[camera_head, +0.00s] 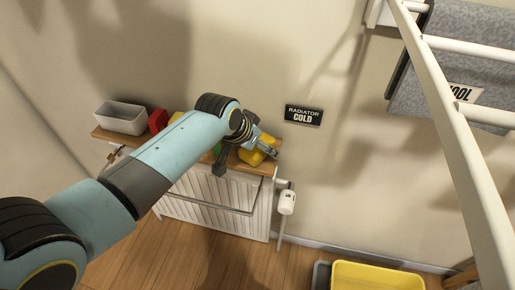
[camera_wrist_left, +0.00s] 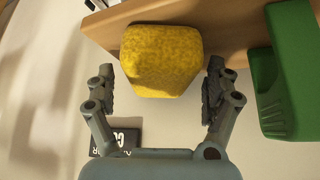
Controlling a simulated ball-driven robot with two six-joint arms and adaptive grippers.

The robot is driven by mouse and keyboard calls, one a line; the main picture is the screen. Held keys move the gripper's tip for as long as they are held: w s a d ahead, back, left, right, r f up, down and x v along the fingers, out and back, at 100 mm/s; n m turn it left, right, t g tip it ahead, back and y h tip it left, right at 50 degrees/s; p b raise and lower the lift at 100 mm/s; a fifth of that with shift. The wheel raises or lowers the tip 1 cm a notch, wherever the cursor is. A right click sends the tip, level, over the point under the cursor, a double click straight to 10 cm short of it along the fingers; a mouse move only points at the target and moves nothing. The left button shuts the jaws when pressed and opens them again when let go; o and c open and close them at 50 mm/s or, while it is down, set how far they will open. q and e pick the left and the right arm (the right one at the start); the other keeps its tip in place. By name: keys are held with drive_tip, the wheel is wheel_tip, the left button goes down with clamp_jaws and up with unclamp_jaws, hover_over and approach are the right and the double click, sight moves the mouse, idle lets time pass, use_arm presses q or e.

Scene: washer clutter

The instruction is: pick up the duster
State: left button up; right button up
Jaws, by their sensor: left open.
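A yellow, fuzzy, rounded block (camera_wrist_left: 160,58), which looks like the duster, lies on the wooden shelf above the radiator. In the head view the yellow thing (camera_head: 256,154) is near the shelf's right end, partly hidden by my left gripper (camera_head: 268,148). In the left wrist view my left gripper (camera_wrist_left: 160,88) is open, with one finger on each side of the yellow block's near end. I see no firm grip on it, and cannot tell whether the fingers touch it. My right gripper is not in view.
A green ribbed thing (camera_wrist_left: 288,75) lies close beside the yellow block on the shelf (camera_wrist_left: 230,30). A red thing (camera_head: 158,120) and a grey bin (camera_head: 121,117) stand farther left. The radiator sign (camera_head: 303,115) is on the wall. A yellow tub (camera_head: 375,275) stands on the floor; a white rack (camera_head: 455,120) is at right.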

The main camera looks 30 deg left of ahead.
use_arm(q)
drive_tip(key=shift+c, duration=0.3)
drive_tip(key=c, duration=1.3)
drive_tip(key=shift+r, duration=0.15)
